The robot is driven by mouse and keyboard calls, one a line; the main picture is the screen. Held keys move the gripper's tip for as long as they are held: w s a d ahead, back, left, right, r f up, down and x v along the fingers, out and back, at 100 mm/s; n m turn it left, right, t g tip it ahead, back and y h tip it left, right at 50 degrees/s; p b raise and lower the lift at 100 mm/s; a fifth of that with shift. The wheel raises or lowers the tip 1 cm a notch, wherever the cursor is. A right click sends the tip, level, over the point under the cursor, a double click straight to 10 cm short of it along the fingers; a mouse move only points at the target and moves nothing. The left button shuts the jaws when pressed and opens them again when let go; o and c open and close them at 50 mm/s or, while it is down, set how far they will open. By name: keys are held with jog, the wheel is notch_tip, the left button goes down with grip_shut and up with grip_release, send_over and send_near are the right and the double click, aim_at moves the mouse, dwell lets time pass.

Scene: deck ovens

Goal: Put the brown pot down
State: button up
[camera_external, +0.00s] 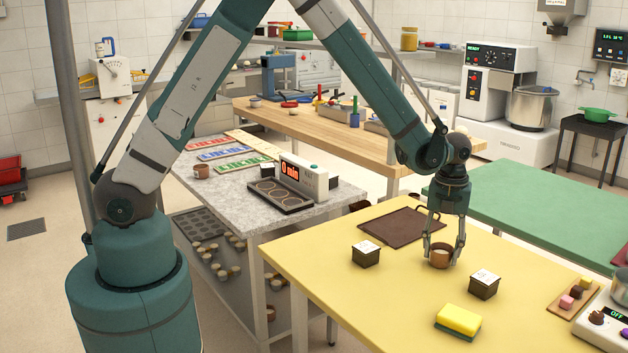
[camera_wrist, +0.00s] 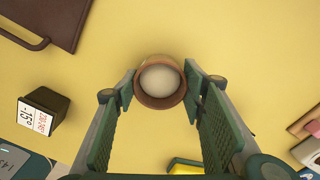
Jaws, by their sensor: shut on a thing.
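The brown pot (camera_external: 440,257) is a small round cup with a pale inside, at the yellow table (camera_external: 330,262). It also shows in the wrist view (camera_wrist: 160,82), seen from above, with its pale round inside facing up. My gripper (camera_external: 441,252) points straight down over the table, and its two fingers are shut on the pot, one on each side. In the wrist view the fingers (camera_wrist: 162,95) touch or nearly touch the pot's left and right sides. The pot looks upright and at or very near the table top; I cannot tell if its base touches.
Two dark boxes with white tops stand left (camera_external: 366,254) and right (camera_external: 484,284) of the pot. A brown tray (camera_external: 402,224) with a handle lies behind. A yellow-green sponge (camera_external: 458,321) lies in front. A board with small blocks (camera_external: 573,298) is at right. Bare table surrounds the pot.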

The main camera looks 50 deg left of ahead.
aim_at(441, 248)
jog(key=shift+f, duration=0.1)
jog(key=o, duration=1)
notch_tip(441, 248, up, 12)
jog(key=shift+r+p, duration=0.15)
jog(key=shift+p, duration=0.35)
dwell(0.5)
jog(key=shift+a+r, duration=0.1)
